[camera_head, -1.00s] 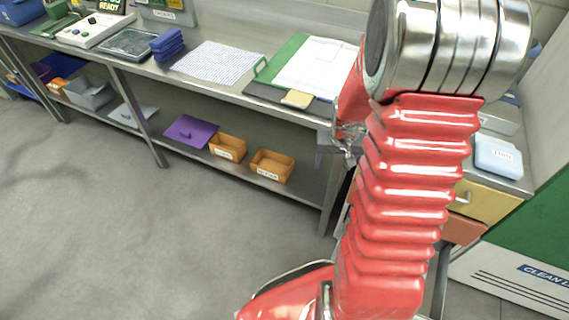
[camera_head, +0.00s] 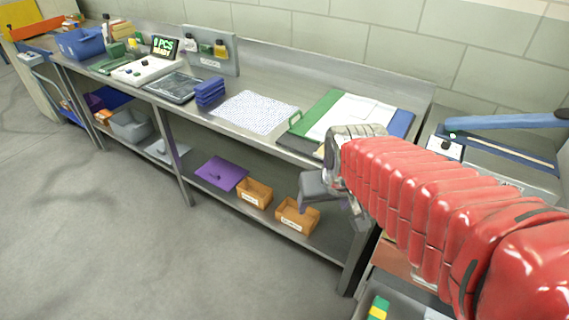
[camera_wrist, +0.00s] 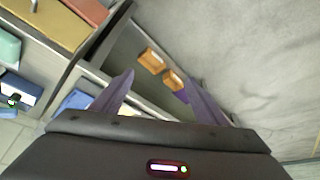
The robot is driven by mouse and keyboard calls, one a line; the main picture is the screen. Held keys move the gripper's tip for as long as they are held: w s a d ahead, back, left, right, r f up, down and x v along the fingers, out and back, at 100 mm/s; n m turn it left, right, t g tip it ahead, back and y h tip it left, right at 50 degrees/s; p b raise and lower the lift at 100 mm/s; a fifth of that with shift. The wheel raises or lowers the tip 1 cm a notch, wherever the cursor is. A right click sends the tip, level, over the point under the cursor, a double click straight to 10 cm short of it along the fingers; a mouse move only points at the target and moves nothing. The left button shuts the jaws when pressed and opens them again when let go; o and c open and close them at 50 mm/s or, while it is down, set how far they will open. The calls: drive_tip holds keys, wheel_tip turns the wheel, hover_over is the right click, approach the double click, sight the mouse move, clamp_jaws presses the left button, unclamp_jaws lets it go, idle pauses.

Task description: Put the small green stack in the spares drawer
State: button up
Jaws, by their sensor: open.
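My gripper (camera_head: 312,192) hangs in front of the bench at the right, over the lower shelf's edge in the picture. In the wrist view its two fingers (camera_wrist: 158,80) are spread with nothing between them. A small green item (camera_head: 116,49) stands at the back left of the bench; I cannot tell whether it is a stack. A green and yellow item (camera_head: 378,308) lies in a grey open drawer or tray (camera_head: 405,303) at the bottom right. An orange-red drawer front (camera_head: 398,258) is partly behind my arm; the wrist view shows a yellow drawer (camera_wrist: 50,22). No spares label is readable.
A blue stack (camera_head: 209,91), a dotted sheet (camera_head: 256,112) and a green board (camera_head: 318,112) lie on the bench. Below are a purple sheet (camera_head: 222,172) and two orange bins (camera_head: 254,192). A blue-armed device (camera_head: 500,122) stands at right. The floor in front is clear.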

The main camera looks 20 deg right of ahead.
drive_tip(key=s+a+r+n+t, duration=0.1)
drive_tip(key=s+a+r, duration=0.4)
drive_tip(key=s+a, duration=0.1)
drive_tip(key=shift+s+n+y, duration=0.4)
drive_tip(key=shift+s, duration=0.4)
drive_tip(key=shift+c, duration=0.4)
